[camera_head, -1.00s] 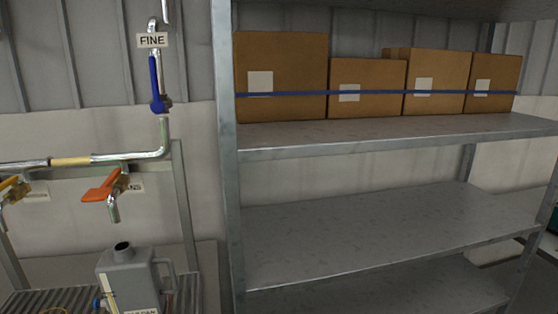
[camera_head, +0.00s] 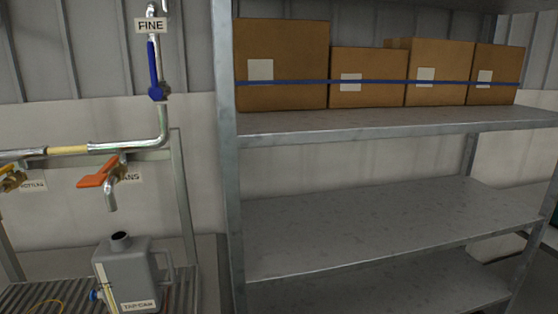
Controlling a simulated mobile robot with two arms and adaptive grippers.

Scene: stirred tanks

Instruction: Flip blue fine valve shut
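The blue fine valve handle (camera_head: 153,70) is at the upper left, on a vertical metal pipe (camera_head: 163,122). The handle points up along the pipe, in line with it. A white label reading FINE (camera_head: 150,25) sits just above it. Neither of my grippers is in view, and nothing touches the handle.
An orange valve handle (camera_head: 97,175) and a yellow one (camera_head: 12,181) sit lower on the horizontal pipe. A grey can (camera_head: 126,272) stands on a slatted stand below. A metal shelf rack (camera_head: 226,170) with cardboard boxes (camera_head: 283,66) fills the right; its lower shelves are empty.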

